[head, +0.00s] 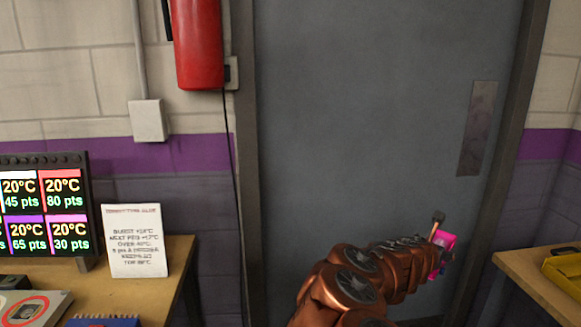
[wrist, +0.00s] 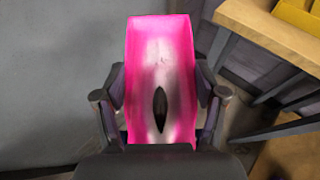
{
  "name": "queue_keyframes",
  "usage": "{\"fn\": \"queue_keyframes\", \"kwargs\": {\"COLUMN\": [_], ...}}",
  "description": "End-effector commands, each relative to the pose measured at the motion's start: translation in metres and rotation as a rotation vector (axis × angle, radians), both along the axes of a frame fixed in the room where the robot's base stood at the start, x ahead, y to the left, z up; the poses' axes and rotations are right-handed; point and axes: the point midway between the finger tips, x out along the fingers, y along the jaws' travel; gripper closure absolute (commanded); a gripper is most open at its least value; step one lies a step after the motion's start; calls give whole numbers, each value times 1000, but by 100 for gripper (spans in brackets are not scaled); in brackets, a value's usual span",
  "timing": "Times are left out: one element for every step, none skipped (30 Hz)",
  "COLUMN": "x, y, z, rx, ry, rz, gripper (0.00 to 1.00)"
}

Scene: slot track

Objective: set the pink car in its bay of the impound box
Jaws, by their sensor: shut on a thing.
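The pink car (wrist: 160,45) has a pale patch and a dark oval mark on its upper face. In the wrist view my gripper (wrist: 160,95) has a finger on each side of the car and is shut on it. In the head view the car (head: 446,240) shows as a small pink patch at the end of my copper-coloured arm, in front of the grey door. It is held in the air, left of the right-hand table. I cannot make out the impound box or its bays for certain.
A wooden table (head: 525,277) at right bears a yellow object (head: 566,268), cut off by the frame. It also shows in the wrist view (wrist: 300,18). At left, another table (head: 178,255) bears a score screen (head: 45,205) and a paper sign (head: 135,240). A door (head: 350,130) stands behind.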

Motion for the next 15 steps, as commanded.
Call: {"fn": "queue_keyframes", "kwargs": {"x": [4, 6, 9, 10, 12, 14, 15, 16, 18, 19, 20, 20, 21, 21, 20], "y": [18, 27, 40, 49, 58, 71, 80, 90, 103, 113, 123, 135, 145, 153, 164], "z": [2, 2, 2, 3, 4, 5, 6, 6, 8, 9, 10, 12, 13, 15, 17], "rx": [1, 0, 1, 1, 2, 1, 1, 2, 1, 3, 3, 4, 4, 4, 2], "ry": [-2, 0, -1, 0, 0, 0, 0, 0, 0, 0, 0, -1, -1, -1, -1], "rz": [36, 56, 82, 102, 122, 148, 167, 188, 215, 236, 257, 284, 305, 323, 346], "gripper": [71, 71, 71, 71, 71, 71, 71, 71, 71, 71, 71, 71, 71, 71, 71]}}
